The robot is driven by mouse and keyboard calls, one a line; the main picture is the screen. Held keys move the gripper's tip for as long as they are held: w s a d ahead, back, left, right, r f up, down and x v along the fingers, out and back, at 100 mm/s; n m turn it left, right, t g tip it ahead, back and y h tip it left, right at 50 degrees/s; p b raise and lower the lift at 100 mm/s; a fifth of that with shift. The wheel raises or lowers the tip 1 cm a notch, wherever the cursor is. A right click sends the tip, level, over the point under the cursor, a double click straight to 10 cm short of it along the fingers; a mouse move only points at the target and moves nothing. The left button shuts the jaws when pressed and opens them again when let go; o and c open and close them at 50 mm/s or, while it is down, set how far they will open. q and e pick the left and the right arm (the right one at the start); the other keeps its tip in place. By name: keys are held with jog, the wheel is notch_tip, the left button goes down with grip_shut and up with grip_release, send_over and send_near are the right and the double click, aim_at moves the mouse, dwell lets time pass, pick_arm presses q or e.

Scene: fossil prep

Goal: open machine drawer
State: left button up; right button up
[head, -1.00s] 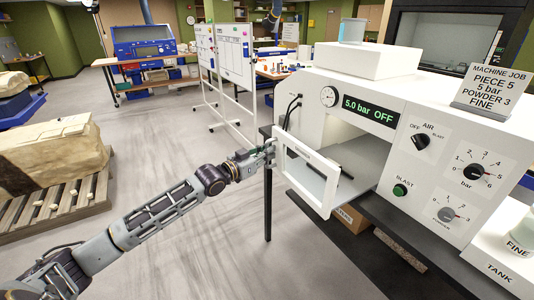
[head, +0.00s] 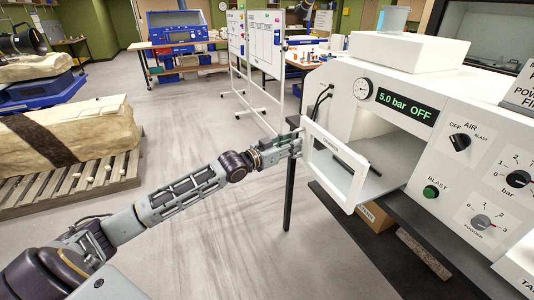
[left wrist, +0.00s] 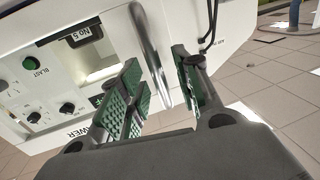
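The white blasting machine (head: 395,140) stands at the right. Its white framed drawer front (head: 313,150) stands out from the lit chamber opening, with a grey floor (head: 378,182) behind it. My left gripper (head: 296,143) is at the outer left side of this front. In the left wrist view, a metal bar handle (left wrist: 150,55) lies between the green-padded fingers of my left gripper (left wrist: 160,92). The fingers are apart on both sides of the bar, with gaps showing. My right gripper is not in view.
A dark bench edge (head: 425,240) runs under the machine, with a cardboard box (head: 375,216) below. Hoses (head: 318,101) hang near the drawer front. A whiteboard (head: 263,45) stands behind. A pallet (head: 100,178) with a pale block is at left. The floor between is clear.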

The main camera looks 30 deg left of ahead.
pick_arm(q)
jog(key=v, duration=1)
jog(key=shift+s, duration=0.25)
dwell(1.1)
jog(key=shift+s+a, duration=0.1)
dwell(0.8)
